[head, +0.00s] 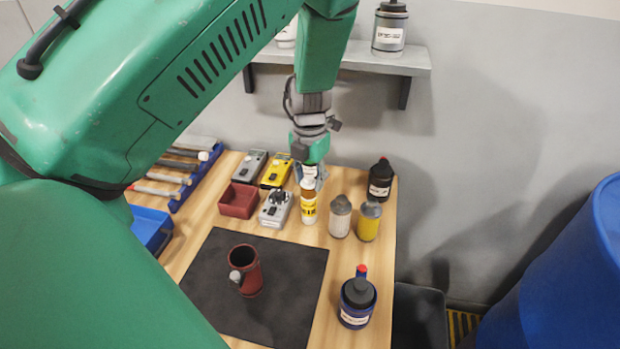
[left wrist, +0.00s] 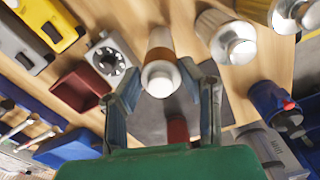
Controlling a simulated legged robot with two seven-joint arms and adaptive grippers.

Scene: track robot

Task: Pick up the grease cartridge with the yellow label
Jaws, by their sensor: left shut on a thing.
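The grease cartridge with the yellow label (head: 309,209) is a slim brown and white cylinder with a pale cap, upright at the back of the wooden bench. In the left wrist view the cartridge (left wrist: 161,48) is seen cap-end first between my fingers. My left gripper (head: 311,178) comes down from above and is shut on its upper end. The left gripper (left wrist: 165,88) has one finger on each side of the cap. I cannot tell whether the cartridge's base touches the bench. My right gripper is not in view.
A white canister (head: 340,217) and a yellow canister (head: 369,221) stand close on the right. A grey device (head: 275,208), yellow meter (head: 277,170) and red bin (head: 238,201) are on the left. A dark red pipe fitting (head: 245,270) stands on the black mat (head: 210,272).

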